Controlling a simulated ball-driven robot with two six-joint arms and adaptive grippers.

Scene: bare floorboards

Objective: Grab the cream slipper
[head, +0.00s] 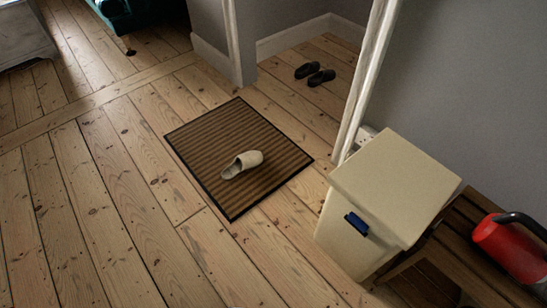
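The cream slipper (243,163) lies on a brown striped doormat (225,131) with a dark border, near the middle of the head view. Its opening faces the lower left and its closed toe points to the upper right. Nothing touches or covers it. Neither of my grippers is in view.
A cream box with a blue tab (392,185) stands right of the mat, beside a dark slatted bench (470,260) holding a red object with a black handle (508,246). Dark shoes (315,74) lie by the wall. The floorboards left of and before the mat are clear.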

